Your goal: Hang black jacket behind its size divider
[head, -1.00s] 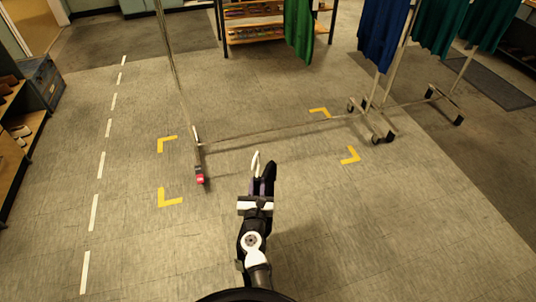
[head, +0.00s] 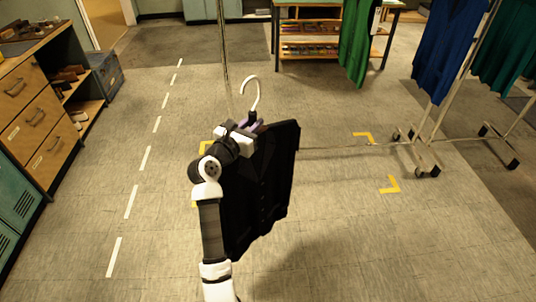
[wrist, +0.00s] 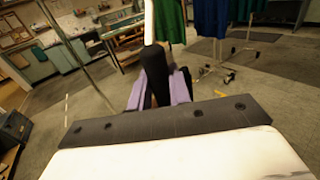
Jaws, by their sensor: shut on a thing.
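The black jacket (head: 265,190) hangs upright from a hanger with a pale hook (head: 254,92) in the head view. My gripper (head: 242,136) is shut on the hanger just below the hook, at the jacket's collar. In the wrist view, the pale hook (wrist: 149,22) rises from a dark hanger neck (wrist: 155,75), with purple patches on both sides. The jacket body is mostly hidden there. A green garment (head: 356,45) and a blue garment (head: 447,50) hang beyond it to the right. The rack's top rail is out of the head view, and I can make out no size divider.
A thin rack post (head: 223,55) stands behind the hook. A wheeled rack foot (head: 424,155) stands right. Yellow corner marks (head: 390,185) lie on the floor. Drawers (head: 38,115) line the left side, and a shelf unit (head: 305,45) stands at the back. The right foreground floor is clear.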

